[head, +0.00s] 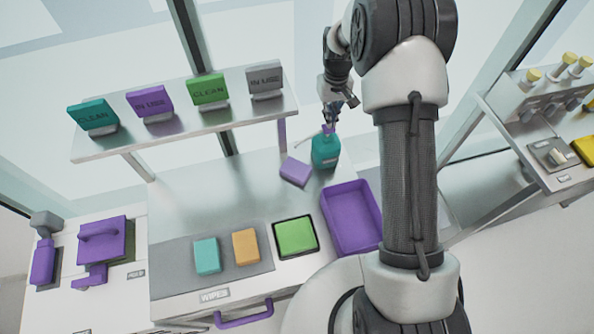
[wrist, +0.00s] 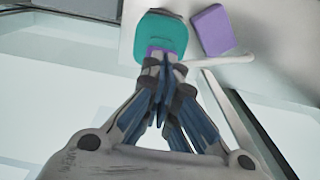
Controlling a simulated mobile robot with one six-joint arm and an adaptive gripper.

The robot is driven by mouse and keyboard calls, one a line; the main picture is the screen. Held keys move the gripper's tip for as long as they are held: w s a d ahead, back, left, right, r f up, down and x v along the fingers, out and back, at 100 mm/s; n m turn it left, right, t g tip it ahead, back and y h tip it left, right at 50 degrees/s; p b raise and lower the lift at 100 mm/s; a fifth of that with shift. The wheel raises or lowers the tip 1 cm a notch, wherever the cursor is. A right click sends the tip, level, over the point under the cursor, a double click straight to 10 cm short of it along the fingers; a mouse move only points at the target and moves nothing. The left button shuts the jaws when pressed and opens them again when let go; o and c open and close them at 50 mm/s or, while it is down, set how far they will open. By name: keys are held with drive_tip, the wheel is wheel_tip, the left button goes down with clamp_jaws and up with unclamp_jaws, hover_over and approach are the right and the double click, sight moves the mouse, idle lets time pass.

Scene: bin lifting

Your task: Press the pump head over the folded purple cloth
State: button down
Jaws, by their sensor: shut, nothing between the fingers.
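A teal pump bottle (head: 326,152) with a purple pump head (head: 328,129) stands upright at the back of the steel bench. A folded purple cloth (head: 295,171) lies on the bench just left of the bottle's foot. My gripper (head: 331,122) is shut and empty, pointing down right above the pump head. In the wrist view my gripper's fingertips (wrist: 164,60) overlap the purple pump head (wrist: 153,51), with the teal bottle (wrist: 161,30) beyond and the purple cloth (wrist: 213,30) beside it. I cannot tell whether the fingertips touch the head.
A purple bin (head: 351,222) stands in front of the bottle. Teal (head: 206,255), orange (head: 245,246) and green (head: 295,237) cloths lie along the bench front. A raised shelf (head: 190,122) with label signs stands at the back left. A rack of yellow-capped bottles (head: 543,92) is at the right.

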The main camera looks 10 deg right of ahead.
drive_tip(key=shift+f, duration=0.2)
drive_tip(key=shift+f+b, duration=1.1)
drive_tip(key=shift+f, duration=0.4)
drive_tip(key=shift+s, duration=0.1)
drive_tip(key=shift+r+p, duration=0.9)
drive_tip(key=shift+r, duration=0.75)
drive_tip(key=shift+r, duration=0.1)
drive_tip(key=shift+r+p, duration=1.75)
drive_tip(key=shift+r, duration=1.15)
